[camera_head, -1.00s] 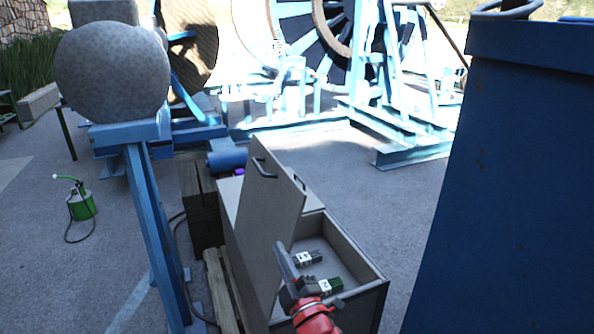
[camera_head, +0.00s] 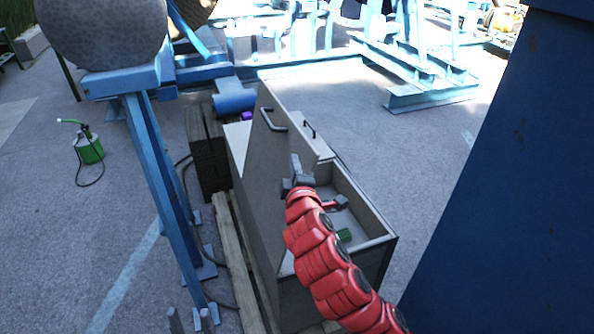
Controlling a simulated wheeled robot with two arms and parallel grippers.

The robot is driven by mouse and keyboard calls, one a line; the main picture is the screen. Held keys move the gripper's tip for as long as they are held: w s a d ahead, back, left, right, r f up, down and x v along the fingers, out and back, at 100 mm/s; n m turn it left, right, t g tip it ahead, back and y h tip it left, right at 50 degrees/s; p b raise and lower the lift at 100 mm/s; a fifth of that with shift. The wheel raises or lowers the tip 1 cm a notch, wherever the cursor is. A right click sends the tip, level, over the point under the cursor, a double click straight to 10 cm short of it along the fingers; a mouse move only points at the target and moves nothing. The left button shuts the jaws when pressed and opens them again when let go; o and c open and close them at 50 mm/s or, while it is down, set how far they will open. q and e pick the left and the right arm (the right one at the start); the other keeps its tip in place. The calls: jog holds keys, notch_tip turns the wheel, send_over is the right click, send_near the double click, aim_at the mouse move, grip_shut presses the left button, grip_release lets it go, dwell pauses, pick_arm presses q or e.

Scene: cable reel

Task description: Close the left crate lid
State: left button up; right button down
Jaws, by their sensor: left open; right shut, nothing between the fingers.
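The grey crate (camera_head: 378,268) stands in the middle, its right compartment open at the top. A grey lid panel (camera_head: 255,185) stands raised and steeply tilted along it, with a dark handle (camera_head: 272,121) near its upper edge. A second handle (camera_head: 310,130) shows just right of it. My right gripper (camera_head: 296,166), on the red arm, is shut and empty in front of the lid, below the handles; I cannot tell whether it touches. My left gripper (camera_head: 191,319) shows only its fingertips at the bottom edge, open, left of the crate.
A green object (camera_head: 344,235) and a red-and-grey item (camera_head: 340,202) show at the compartment, partly hidden by my arm. A blue stand (camera_head: 155,190) is left, a large blue structure (camera_head: 510,190) right. A wooden pallet (camera_head: 243,270) lies beside the crate.

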aim_at(307, 157)
jog(key=w+d+p, duration=0.1)
jog(key=w, duration=0.1)
jog(key=w+d+f+p, duration=0.1)
jog(key=w+d+p, duration=0.1)
jog(key=shift+w+d+p, duration=0.15)
jog(key=shift+d+p, duration=0.1)
jog(key=shift+p, duration=0.05)
jog(key=shift+f, duration=0.1)
jog(key=shift+w+a, duration=0.1)
